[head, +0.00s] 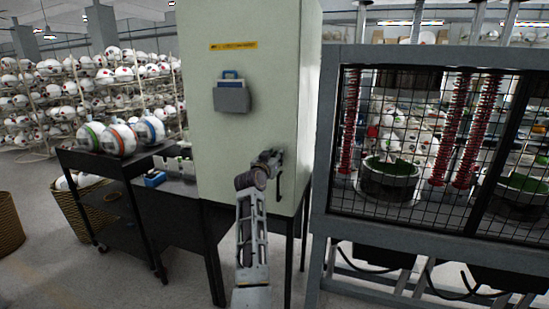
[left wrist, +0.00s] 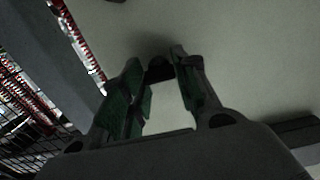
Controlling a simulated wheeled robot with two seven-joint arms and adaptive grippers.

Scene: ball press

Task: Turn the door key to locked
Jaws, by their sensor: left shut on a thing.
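The pale green cabinet (head: 248,120) stands in the middle of the head view, with a dark upright handle (head: 280,182) near its right corner. My left gripper (head: 276,158) is up against the cabinet just above this handle and hides the key there in the head view. In the left wrist view, its two green-padded fingers close toward a small dark piece, the door key (left wrist: 159,70), at the pale cabinet face. The key's turn angle is too dark to tell. My right gripper is not in view.
A mesh-fronted press frame (head: 330,150) with red springs stands close on the right. A dark cart (head: 110,165) with several striped white balls is on the left. A blue-grey document holder (head: 231,97) hangs on the cabinet. Wicker baskets (head: 8,225) stand at far left.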

